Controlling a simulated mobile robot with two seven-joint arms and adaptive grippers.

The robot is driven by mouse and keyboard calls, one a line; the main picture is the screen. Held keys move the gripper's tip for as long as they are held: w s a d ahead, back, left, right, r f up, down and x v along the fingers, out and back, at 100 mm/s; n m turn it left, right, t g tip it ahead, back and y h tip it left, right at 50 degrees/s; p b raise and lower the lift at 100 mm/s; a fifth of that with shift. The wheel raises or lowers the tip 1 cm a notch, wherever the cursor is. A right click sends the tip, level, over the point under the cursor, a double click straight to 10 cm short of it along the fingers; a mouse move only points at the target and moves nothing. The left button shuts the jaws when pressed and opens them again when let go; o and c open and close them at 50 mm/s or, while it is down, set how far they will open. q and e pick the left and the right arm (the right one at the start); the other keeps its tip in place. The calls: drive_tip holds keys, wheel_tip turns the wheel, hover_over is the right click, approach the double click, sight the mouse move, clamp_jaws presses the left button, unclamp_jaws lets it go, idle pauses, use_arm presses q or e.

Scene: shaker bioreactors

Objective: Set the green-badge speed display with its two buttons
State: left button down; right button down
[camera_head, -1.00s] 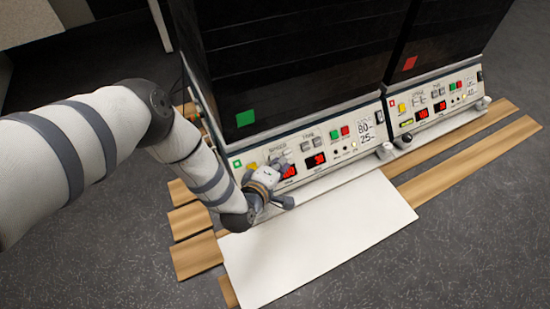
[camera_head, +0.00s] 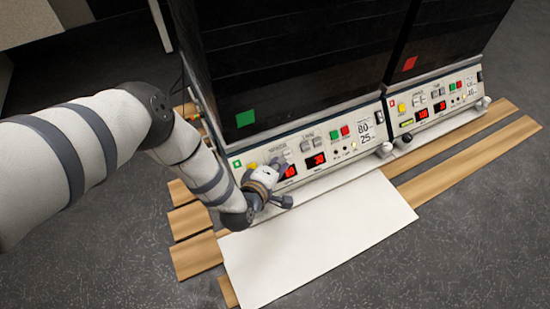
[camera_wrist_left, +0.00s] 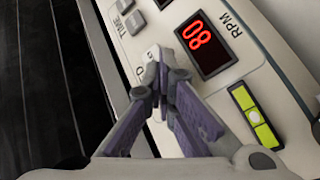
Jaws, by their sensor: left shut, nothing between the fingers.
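The green badge (camera_head: 245,118) is on the dark front of the left shaker, above its control panel. The panel's speed display (camera_head: 289,172) is lit red. In the left wrist view the speed display (camera_wrist_left: 202,44) shows an 8 and a 0, turned sideways, beside the RPM label. My left gripper (camera_wrist_left: 160,66) is shut and empty, its fingertips at the pale speed button area beside the display. They hide most of the buttons there, and I cannot tell whether they touch. In the head view my left gripper (camera_head: 279,172) covers part of the panel. My right gripper is not in view.
The time display (camera_head: 315,160) and grey time buttons (camera_head: 312,144) are to the right on the same panel. A card (camera_head: 371,131) reads 80 and 25. The red-badge shaker (camera_head: 410,63) stands to the right. A white board (camera_head: 320,240) lies in front.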

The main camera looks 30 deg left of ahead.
use_arm(q)
drive_tip(key=shift+s+d+r+p, duration=0.45)
drive_tip(key=shift+r+p, duration=0.2)
drive_tip(key=shift+p, duration=0.3)
drive_tip(key=shift+f, duration=0.1)
drive_tip(key=s+d+r+p, duration=0.1)
drive_tip(key=p, duration=0.1)
drive_tip(key=s+d+r+p, duration=0.1)
drive_tip(key=d+r, duration=0.1)
drive_tip(key=shift+s+r+p, duration=0.1)
drive_tip(key=shift+r+p, duration=0.1)
drive_tip(key=shift+p, duration=0.2)
